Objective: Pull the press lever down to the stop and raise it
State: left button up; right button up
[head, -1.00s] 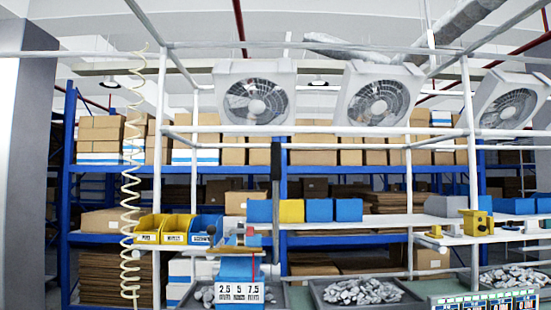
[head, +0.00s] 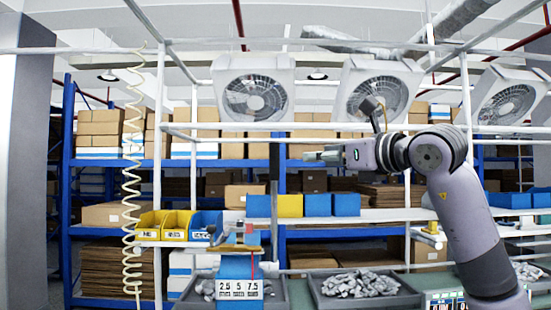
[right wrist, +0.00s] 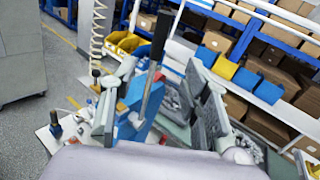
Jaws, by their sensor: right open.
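The press lever (head: 274,165) stands upright in the head view, a black grip on a grey shaft, above the blue press (head: 238,268) with its number label. My right gripper (head: 312,155) is open and empty, pointing left, a little to the right of the lever's upper part. In the right wrist view the lever (right wrist: 154,65) appears tilted between the two open fingers of the right gripper (right wrist: 160,70), with visible gaps to both; whether it is within their reach is unclear. The blue press (right wrist: 135,100) is partly hidden by the fingers. My left gripper is out of view.
Yellow bins (head: 176,226) and a blue bin (head: 206,224) sit left of the press. A tray of metal parts (head: 400,299) is at the right. A coiled cream hose (head: 131,190) hangs at the left. White frame posts (head: 158,180) stand around the bench.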

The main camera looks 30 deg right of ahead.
aim_at(278, 158)
jog(key=w+p, duration=0.2)
jog(key=w, duration=0.3)
jog(key=w+p, duration=0.2)
jog(key=w, duration=0.4)
jog(key=w+p, duration=0.3)
jog(key=w, duration=0.2)
jog(key=shift+w+a+r, duration=0.1)
jog(key=shift+w+a, duration=0.2)
jog(key=shift+w, duration=0.55)
jog(key=shift+c, duration=0.5)
grip_shut()
